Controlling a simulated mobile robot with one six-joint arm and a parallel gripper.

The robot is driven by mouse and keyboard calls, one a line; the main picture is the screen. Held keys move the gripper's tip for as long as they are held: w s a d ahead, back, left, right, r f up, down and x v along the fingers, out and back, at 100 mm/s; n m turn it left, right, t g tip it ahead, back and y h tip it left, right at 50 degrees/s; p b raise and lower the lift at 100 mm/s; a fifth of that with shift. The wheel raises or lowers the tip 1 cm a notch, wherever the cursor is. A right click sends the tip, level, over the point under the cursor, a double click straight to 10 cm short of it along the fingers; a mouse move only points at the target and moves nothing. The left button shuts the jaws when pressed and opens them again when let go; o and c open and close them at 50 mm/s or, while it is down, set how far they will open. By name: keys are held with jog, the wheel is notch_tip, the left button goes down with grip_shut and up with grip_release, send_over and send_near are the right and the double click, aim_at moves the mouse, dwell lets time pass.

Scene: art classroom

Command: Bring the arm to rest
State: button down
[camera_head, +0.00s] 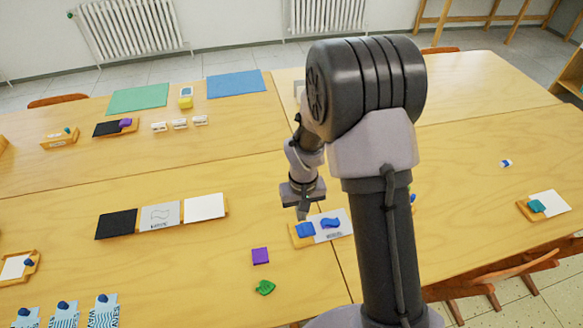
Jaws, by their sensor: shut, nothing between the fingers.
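My gripper (303,212) hangs over the middle of the wooden table (225,225), pointing down. Its fingers look shut and hold nothing. I cannot tell how large the gap between fingertips and block is. My arm rises at the right of centre and hides part of the table and of that tray's right side.
A purple block (260,256) and a green piece (265,287) lie loose on the table. A long tray (138,231) with black, grey and white cards is to the left. Green (138,98) and blue (235,84) mats lie at the back. The table at the right is mostly clear.

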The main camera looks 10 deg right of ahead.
notch_tip(320, 180, up, 13)
jog(key=s+m+t, duration=0.1)
jog(key=s+t, duration=0.1)
jog(key=s+a+r+m+t+y+b, duration=0.1)
jog(key=s+a+r+m+t+y, duration=0.1)
jog(key=s+r, duration=1.3)
jog(key=shift+s+a+m+t, duration=0.7)
jog(key=shift+s+a+t, duration=0.25)
jog(key=shift+s, duration=0.1)
jog(key=w+d+f+n+g+h+p, duration=0.1)
jog(key=w+f+g, duration=0.15)
jog(key=w, duration=0.45)
jog(key=w+d+f+n+g+p, duration=0.15)
jog(key=w+f, duration=0.25)
jog(key=w, duration=0.4)
jog(key=w+f+n+g+p, duration=0.1)
jog(key=w+f, duration=0.2)
jog(key=f, duration=0.4)
jog(key=w+f+n+g, duration=0.1)
jog(key=w+f, duration=0.2)
jog(key=f, duration=0.4)
jog(key=shift+d+h+p, duration=0.3)
jog(key=shift+h+p, duration=0.1)
